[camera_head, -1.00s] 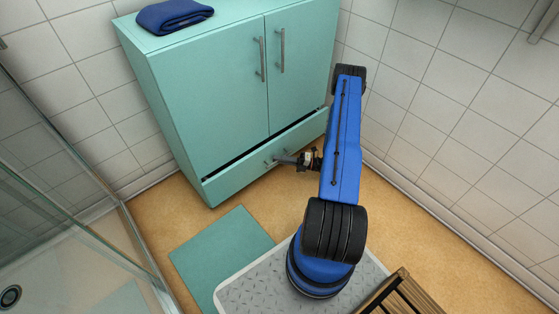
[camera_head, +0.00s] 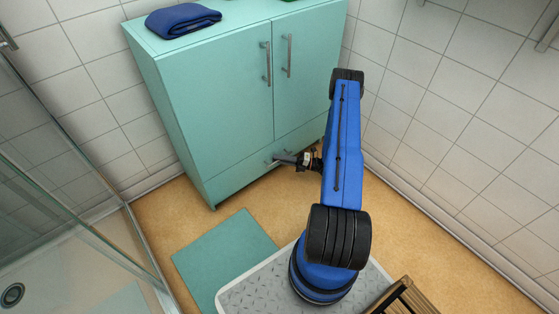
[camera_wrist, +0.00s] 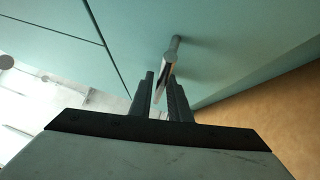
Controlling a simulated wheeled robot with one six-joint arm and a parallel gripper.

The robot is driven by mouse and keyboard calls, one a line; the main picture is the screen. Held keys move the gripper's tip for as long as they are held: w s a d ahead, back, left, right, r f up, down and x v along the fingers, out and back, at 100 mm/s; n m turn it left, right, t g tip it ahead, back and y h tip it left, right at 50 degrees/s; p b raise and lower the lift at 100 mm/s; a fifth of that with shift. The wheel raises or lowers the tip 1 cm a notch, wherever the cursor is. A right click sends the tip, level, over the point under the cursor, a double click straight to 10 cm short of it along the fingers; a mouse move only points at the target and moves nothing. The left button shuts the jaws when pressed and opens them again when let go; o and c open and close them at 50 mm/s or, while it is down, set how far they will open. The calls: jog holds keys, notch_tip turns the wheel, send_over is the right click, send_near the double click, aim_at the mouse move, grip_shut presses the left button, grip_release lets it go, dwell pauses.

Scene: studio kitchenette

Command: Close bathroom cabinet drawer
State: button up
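The teal cabinet (camera_head: 215,100) stands against the tiled wall. Its wide bottom drawer (camera_head: 231,182) looks flush with the front, with no dark gap visible above it. My gripper (camera_head: 281,158) is at the drawer's front, by its handle. In the wrist view, the metal drawer handle (camera_wrist: 170,60) runs between the two dark fingers of my gripper (camera_wrist: 161,88), which are close together around it. The drawer front also shows in the wrist view (camera_wrist: 225,55). My arm hides the right end of the drawer in the head view.
A folded blue towel (camera_head: 182,19) lies on the cabinet top. Two upper doors with upright handles are shut. A teal mat (camera_head: 225,250) lies on the floor. A glass shower screen (camera_head: 70,215) is at left, and a wooden slatted piece (camera_head: 405,298) is at lower right.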

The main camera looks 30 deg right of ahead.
jog(key=shift+f, duration=0.1)
jog(key=v, duration=1.7)
jog(key=shift+s+d, duration=0.15)
